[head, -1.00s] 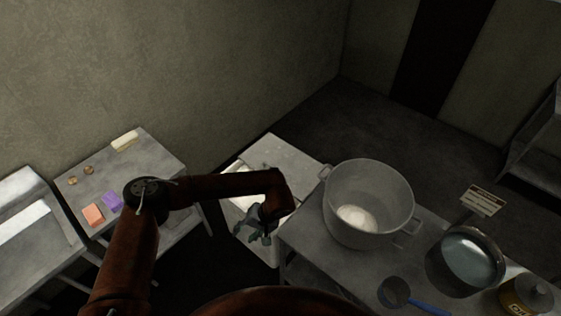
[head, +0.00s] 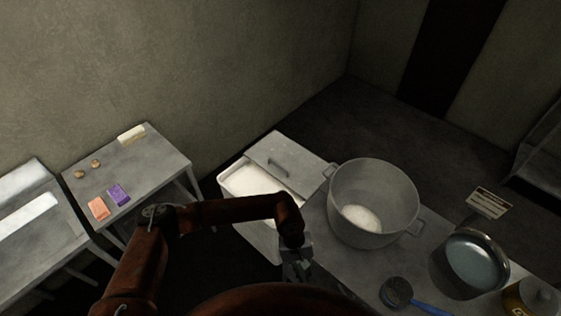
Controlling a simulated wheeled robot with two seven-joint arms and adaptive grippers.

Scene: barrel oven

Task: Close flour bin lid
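The flour bin (head: 262,238) stands left of the pot table, with white flour (head: 248,181) showing through its open front part. Its grey lid (head: 297,158) covers the back part and has a dark bar handle (head: 277,166). My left gripper (head: 298,272) hangs at the near edge of the pot table, in front of the bin and apart from the lid. My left forearm passes over the near side of the bin. The gripper is small and dark here, and its finger opening is unclear. My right gripper is out of view.
A large pot (head: 374,203) with white powder in it stands on the table right of the bin. A pan of liquid (head: 476,262), a blue-handled scoop (head: 398,292) and a yellow can (head: 532,298) are further right. A side table (head: 150,175) holds small blocks at the left.

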